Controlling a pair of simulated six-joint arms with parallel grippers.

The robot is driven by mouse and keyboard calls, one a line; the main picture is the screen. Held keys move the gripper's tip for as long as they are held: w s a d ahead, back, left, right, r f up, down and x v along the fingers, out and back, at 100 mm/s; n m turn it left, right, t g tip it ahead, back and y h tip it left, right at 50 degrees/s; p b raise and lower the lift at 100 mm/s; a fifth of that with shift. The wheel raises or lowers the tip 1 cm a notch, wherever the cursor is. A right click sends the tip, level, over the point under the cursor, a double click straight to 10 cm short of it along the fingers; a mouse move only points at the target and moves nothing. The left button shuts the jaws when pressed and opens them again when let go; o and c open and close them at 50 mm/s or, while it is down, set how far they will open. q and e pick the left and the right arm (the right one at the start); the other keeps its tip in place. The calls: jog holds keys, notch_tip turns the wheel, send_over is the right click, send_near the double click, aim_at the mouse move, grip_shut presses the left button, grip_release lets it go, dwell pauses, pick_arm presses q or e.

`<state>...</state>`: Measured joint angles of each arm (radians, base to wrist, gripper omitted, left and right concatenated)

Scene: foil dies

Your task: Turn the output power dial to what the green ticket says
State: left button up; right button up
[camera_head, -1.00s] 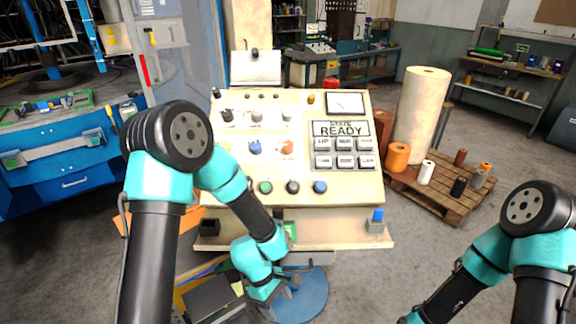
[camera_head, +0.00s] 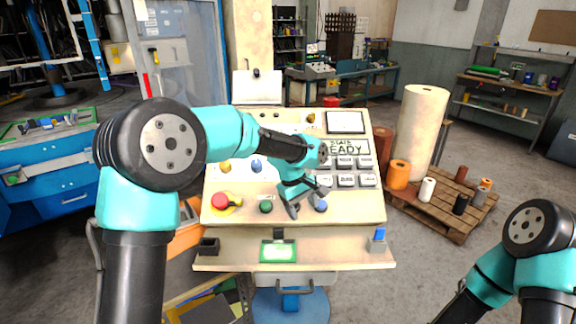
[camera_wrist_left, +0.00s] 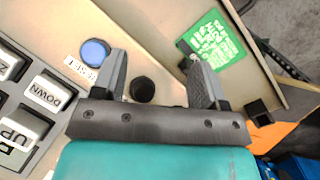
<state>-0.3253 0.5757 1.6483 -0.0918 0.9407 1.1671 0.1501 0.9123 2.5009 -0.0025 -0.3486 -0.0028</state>
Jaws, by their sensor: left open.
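In the left wrist view the green ticket (camera_wrist_left: 214,40) shows white print, rotated and too small to read surely. My left gripper (camera_head: 306,200) is open and empty over the lower right of the sloping panel. In the left wrist view its fingers (camera_wrist_left: 160,72) stand apart, with a black button (camera_wrist_left: 142,89) showing between them. A blue dial (camera_head: 256,165) and a yellow dial (camera_head: 225,166) show left of my arm. Which one is output power I cannot tell; my arm hides other dials.
A red button (camera_head: 220,202), a green button (camera_head: 266,207) and a blue button (camera_head: 320,206) line the panel's lower edge. A blue switch (camera_head: 379,235) stands at the ledge's right.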

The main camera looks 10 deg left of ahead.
pick_arm(q)
jog(key=w+a+r+m+t+y, duration=0.1)
jog(key=w+a+r+t+y, duration=0.1)
jog(key=w+r, duration=0.3)
jog(key=w+a+r+m+t+y, duration=0.1)
jog(key=w+a+r, duration=0.4)
jog(key=r, duration=0.9)
jog(key=shift+r+m+t+y, duration=0.25)
jog(key=shift+m+t+y, duration=0.15)
jog(key=shift+m+t, duration=0.45)
jog(key=shift+w+a+f, duration=0.1)
jog(key=shift+f, duration=0.05)
jog(key=x, duration=1.7)
jog(key=shift+c, duration=0.2)
jog(key=c, duration=0.9)
